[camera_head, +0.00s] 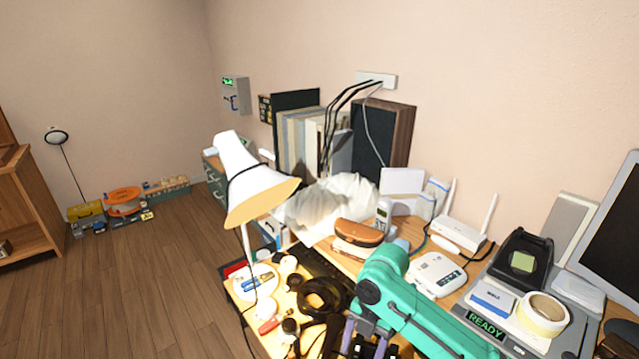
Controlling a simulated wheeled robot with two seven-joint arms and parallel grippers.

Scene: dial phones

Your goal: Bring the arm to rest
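My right arm, teal, comes in from the lower right across the desk (340,262). Dark parts with purple pieces (365,342) below its bent joint appear to be my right gripper. They are cut by the bottom edge, so I cannot tell whether the gripper is open or shut, or whether it holds anything. My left arm and gripper are not in view. A white desk phone (437,274) lies just right of the teal arm. A small cordless handset (383,214) stands upright farther back, beside a brown case (358,232).
A white lamp (255,185) leans over the desk's left side. Headphones (322,297) and small items crowd the front left. A router (460,234), tape roll (543,313) and monitor (615,235) fill the right. The wooden floor (140,280) at left is largely clear.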

